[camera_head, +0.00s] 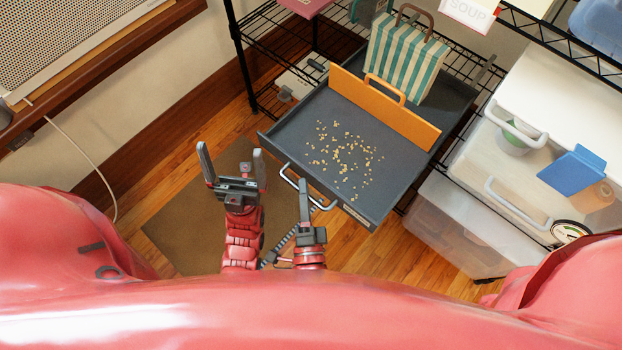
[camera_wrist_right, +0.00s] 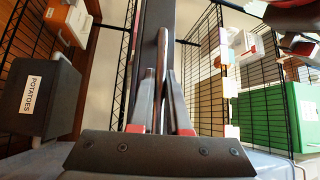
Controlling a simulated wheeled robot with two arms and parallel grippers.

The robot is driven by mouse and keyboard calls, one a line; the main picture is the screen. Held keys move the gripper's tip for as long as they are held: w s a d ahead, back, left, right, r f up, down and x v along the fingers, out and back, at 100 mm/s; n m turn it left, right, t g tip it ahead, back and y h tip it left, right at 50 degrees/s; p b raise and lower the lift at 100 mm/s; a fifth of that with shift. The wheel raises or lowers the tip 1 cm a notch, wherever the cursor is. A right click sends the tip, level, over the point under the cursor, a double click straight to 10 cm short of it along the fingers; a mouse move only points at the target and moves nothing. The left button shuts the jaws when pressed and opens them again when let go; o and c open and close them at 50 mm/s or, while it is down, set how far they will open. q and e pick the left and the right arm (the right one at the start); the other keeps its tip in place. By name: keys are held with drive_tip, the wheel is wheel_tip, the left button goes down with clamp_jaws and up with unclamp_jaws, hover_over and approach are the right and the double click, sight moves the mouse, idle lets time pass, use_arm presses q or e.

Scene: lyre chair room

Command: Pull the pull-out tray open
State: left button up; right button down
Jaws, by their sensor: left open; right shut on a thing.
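The dark grey pull-out tray (camera_head: 295,125) juts out from the wire shelf in the head view. Small tan bits (camera_head: 340,150) lie scattered on its front part. A silver bar handle (camera_head: 288,178) runs along its front edge. My right gripper (camera_head: 304,188) is at this handle and shut on it; in the right wrist view the handle bar (camera_wrist_right: 162,70) stands between the two fingers (camera_wrist_right: 161,115). My left gripper (camera_head: 232,160) is open and empty, left of the handle and apart from the tray. Part of the handle is hidden behind the right fingers.
An orange divider (camera_head: 385,108) stands across the tray, with a green-striped bag (camera_head: 405,55) behind it. Clear bins (camera_head: 455,235) stand close to the right. The black wire shelf (camera_head: 240,60) is behind. A brown mat (camera_head: 190,225) and open floor lie in front and left.

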drive_tip(key=shift+s+a, duration=0.25)
drive_tip(key=shift+s, duration=0.05)
drive_tip(key=c, duration=1.2)
unclamp_jaws()
drive_tip(key=shift+o, duration=0.2)
drive_tip(key=p+v, duration=0.2)
drive_tip(key=v, duration=0.5)
drive_tip(key=shift+s, duration=0.3)
